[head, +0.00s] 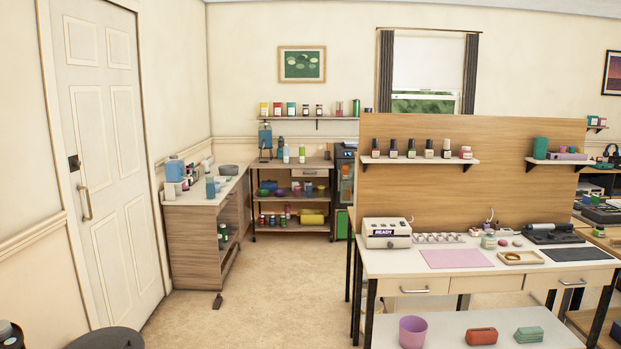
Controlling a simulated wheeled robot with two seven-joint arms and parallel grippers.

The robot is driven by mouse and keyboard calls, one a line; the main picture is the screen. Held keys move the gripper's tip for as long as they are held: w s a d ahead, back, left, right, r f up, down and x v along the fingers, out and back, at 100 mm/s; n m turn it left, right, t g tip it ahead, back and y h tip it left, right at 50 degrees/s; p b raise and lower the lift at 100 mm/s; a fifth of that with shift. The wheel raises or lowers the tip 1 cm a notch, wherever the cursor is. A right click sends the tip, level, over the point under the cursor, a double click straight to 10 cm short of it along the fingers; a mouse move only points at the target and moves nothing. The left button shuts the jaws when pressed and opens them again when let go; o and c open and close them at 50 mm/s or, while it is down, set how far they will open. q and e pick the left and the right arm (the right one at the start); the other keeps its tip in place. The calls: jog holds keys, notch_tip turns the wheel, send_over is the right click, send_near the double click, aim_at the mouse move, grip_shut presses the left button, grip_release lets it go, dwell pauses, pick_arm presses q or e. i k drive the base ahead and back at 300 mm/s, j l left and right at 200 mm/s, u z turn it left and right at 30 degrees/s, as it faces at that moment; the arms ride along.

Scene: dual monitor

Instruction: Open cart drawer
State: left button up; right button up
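A shelved cart (321,229) stands against the back wall in the head view, with bottles on top and bowls and jars on its lower shelves. A small pale drawer front (309,172) sits under the cart's top at the right and looks closed; its handle is too small to make out. Neither of my grippers is in view.
A white door (103,150) is at the left. A wooden side cabinet (192,245) stands left of the cart. A workbench (385,268) with drawers and an upright wooden panel (490,210) fills the right. Carpeted floor (275,275) lies clear before the cart.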

aim_at(295, 173)
jog(key=i+j, duration=0.15)
jog(key=i, duration=0.35)
jog(key=i+j, duration=0.2)
jog(key=i, duration=0.25)
jog(key=i+j, duration=0.15)
jog(key=i, duration=0.35)
jog(key=i+l+u, duration=0.1)
jog(key=i+u, duration=0.2)
jog(key=i, duration=2.3)
jog(key=i+z, duration=0.15)
jog(key=i, duration=0.5)
jog(key=i+z, duration=0.15)
jog(key=i, duration=0.5)
jog(key=i+j+z, duration=0.15)
jog(key=i, duration=0.5)
jog(key=i+j+z, duration=0.1)
jog(key=i, duration=0.55)
jog(key=i+z, duration=0.15)
jog(key=i, duration=0.85)
jog(key=i+j+z, duration=0.15)
jog(key=i, duration=0.9)
